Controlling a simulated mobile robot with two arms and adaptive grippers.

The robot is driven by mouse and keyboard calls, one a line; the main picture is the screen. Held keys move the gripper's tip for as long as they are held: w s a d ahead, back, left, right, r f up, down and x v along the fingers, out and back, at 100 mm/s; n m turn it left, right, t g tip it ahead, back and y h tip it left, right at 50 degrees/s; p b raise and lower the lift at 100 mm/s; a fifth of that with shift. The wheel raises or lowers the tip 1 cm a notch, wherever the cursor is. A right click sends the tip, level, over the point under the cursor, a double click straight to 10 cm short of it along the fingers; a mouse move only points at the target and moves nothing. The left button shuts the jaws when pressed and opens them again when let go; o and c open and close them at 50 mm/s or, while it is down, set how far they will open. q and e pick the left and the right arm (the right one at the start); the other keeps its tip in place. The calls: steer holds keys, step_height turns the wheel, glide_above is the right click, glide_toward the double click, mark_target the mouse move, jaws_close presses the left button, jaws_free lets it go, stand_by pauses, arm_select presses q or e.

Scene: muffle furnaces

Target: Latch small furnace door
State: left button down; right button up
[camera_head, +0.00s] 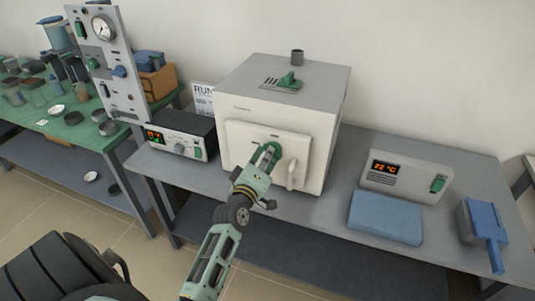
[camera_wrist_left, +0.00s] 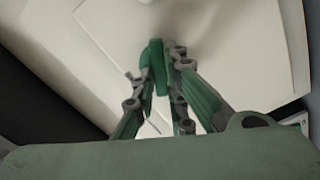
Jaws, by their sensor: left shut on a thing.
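The small furnace (camera_head: 290,110) is a white box with a grey top on the grey bench. Its door (camera_head: 240,140) looks closed against the front, and a pale vertical handle (camera_head: 292,175) stands on the door's right side. My left gripper (camera_head: 268,152) is at the upper middle of the door. In the left wrist view my left gripper (camera_wrist_left: 160,85) has its fingers closed around a green latch piece (camera_wrist_left: 154,62) on the white door. The fingers partly hide the latch. Whether the latch is engaged cannot be told. My right gripper is not in view.
A control box (camera_head: 180,138) with a lit display stands left of the furnace. To the right are a controller (camera_head: 405,180) reading 22 °C, a blue pad (camera_head: 385,218) and a blue tool (camera_head: 483,228). A green-topped table (camera_head: 70,125) with glassware stands at the left.

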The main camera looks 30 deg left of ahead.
arm_select(q)
steer(key=n, duration=0.5)
steer(key=shift+f, duration=0.15)
steer(key=shift+n, duration=0.4)
steer(key=c, duration=1.8)
jaws_free()
steer(key=shift+a, duration=0.1)
steer(key=v, duration=1.2)
